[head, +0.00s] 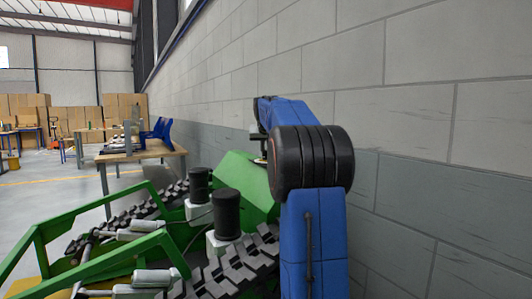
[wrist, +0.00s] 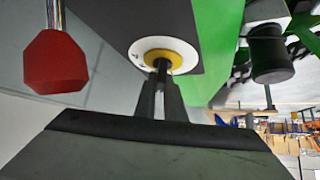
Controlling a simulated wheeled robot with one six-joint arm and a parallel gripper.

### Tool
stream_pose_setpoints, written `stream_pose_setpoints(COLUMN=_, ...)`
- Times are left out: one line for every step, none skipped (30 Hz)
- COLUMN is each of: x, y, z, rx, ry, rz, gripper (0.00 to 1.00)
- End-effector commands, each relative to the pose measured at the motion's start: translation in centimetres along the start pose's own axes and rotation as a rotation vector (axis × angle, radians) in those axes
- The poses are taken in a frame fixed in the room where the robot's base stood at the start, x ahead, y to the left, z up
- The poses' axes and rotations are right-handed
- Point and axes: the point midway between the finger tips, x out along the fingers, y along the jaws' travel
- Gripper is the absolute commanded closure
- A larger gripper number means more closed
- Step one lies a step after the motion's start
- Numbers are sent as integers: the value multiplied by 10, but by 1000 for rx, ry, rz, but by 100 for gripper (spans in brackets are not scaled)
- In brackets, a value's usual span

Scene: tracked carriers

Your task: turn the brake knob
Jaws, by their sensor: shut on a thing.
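The brake knob, a small dark piece (wrist: 161,66), stands out from a yellow disc (wrist: 181,60) with a white ring around it, on a dark panel in the wrist view. My gripper (wrist: 160,88) is shut on this knob, its two dark fingers reaching up to it from below. The fingertips hide part of the knob, so its turn angle is hard to read. In the head view the panel is on the green carrier (head: 237,172), and my blue arm hides most of the gripper and the knob.
A red faceted handle (wrist: 56,62) on a metal rod is left of my gripper in the wrist view. A black cylinder (head: 227,213) and another (head: 199,186) stand on the carrier. A block wall (head: 430,130) runs close on the right. A wooden table (head: 140,154) stands beyond.

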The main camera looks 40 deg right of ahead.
Motion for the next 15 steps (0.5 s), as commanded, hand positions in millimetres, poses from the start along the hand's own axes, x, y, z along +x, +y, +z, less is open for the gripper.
stream_pose_setpoints(x=0, y=-2, z=0, rx=16, ry=1, rz=19, gripper=100)
stream_pose_setpoints(x=0, y=-2, z=0, rx=28, ry=0, rz=31, gripper=100)
stream_pose_setpoints(x=0, y=-1, z=0, rx=44, ry=0, rz=46, gripper=100)
stream_pose_setpoints(x=0, y=-1, z=0, rx=54, ry=1, rz=57, gripper=100)
stream_pose_setpoints(x=0, y=-1, z=0, rx=66, ry=1, rz=66, gripper=100)
stream_pose_setpoints(x=0, y=-1, z=0, rx=77, ry=1, rz=78, gripper=100)
stream_pose_setpoints(x=0, y=-1, z=0, rx=85, ry=1, rz=86, gripper=100)
stream_pose_setpoints(x=0, y=-1, z=0, rx=93, ry=0, rz=94, gripper=100)
stream_pose_setpoints(x=0, y=-1, z=0, rx=103, ry=0, rz=102, gripper=100)
stream_pose_setpoints(x=0, y=-1, z=0, rx=108, ry=0, rz=109, gripper=100)
stream_pose_setpoints(x=-1, y=0, z=0, rx=113, ry=0, rz=114, gripper=100)
stream_pose_setpoints(x=-1, y=0, z=0, rx=120, ry=0, rz=120, gripper=100)
stream_pose_setpoints(x=0, y=0, z=0, rx=124, ry=0, rz=123, gripper=100)
stream_pose_setpoints(x=-1, y=0, z=0, rx=127, ry=0, rz=126, gripper=100)
stream_pose_setpoints(x=0, y=0, z=0, rx=131, ry=0, rz=130, gripper=100)
